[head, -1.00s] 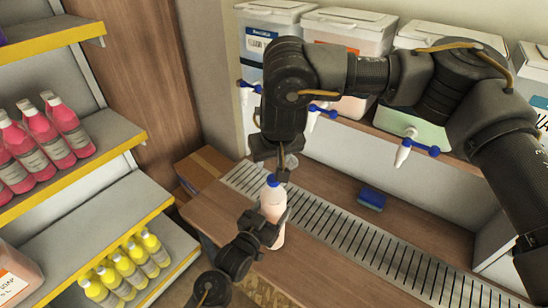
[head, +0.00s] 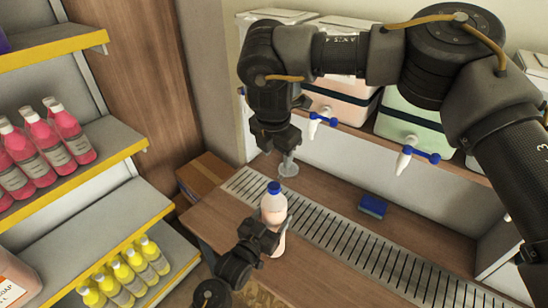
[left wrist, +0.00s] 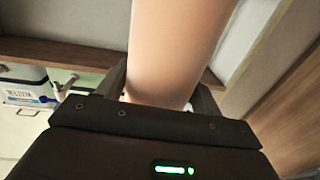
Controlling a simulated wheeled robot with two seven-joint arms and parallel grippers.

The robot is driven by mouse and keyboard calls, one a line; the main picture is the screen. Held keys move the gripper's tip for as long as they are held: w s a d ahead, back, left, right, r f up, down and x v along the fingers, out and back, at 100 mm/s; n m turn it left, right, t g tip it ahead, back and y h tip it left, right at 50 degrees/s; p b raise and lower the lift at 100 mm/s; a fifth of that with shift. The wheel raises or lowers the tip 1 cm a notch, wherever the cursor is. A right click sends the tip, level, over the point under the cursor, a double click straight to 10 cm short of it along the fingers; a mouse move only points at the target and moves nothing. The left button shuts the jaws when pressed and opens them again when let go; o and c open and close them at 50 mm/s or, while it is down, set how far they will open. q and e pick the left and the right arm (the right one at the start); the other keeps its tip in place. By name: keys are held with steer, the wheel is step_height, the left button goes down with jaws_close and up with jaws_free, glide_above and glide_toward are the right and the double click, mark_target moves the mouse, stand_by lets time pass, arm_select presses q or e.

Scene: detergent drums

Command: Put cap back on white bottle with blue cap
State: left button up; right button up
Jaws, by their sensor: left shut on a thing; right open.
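The white bottle (head: 273,211) stands roughly upright, and its body looks faintly pink. Its blue cap (head: 273,187) sits on top of the neck; how tightly it is seated I cannot tell. My left gripper (head: 270,235) is shut on the bottle's body from the front left. In the left wrist view the bottle (left wrist: 178,50) rises between the two fingers, its top out of frame. My right gripper (head: 287,160) is open, above and slightly behind the cap, apart from it. A pale round piece shows at its tips; I cannot tell what it is.
A metal drain grate (head: 340,235) runs along the wooden counter, with a blue sponge (head: 373,206) behind it. Drums with blue-handled taps (head: 323,121) stand on a ledge above. Shelves with pink bottles (head: 65,130) and yellow bottles (head: 130,270) are at left.

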mark_target(274, 185)
steer(key=n, duration=0.5)
steer(key=n+g, duration=0.1)
steer(key=n, duration=1)
steer(key=shift+s+g, duration=0.25)
steer(key=shift+g, duration=0.05)
steer(key=n, duration=0.7)
steer(key=shift+s+a+g+y, duration=0.15)
steer(key=shift+s+g+y, duration=0.15)
steer(key=shift+g, duration=0.1)
steer(key=n, duration=0.4)
steer(key=shift+s+a+n, duration=0.15)
steer(key=shift+s+n, duration=0.05)
steer(key=shift+n, duration=0.1)
steer(key=n, duration=0.4)
steer(key=shift+s+n+g, duration=0.2)
steer(key=shift+n+g, duration=0.1)
steer(key=shift+n, duration=0.1)
steer(key=shift+f, duration=3.95)
steer(key=shift+c, duration=0.3)
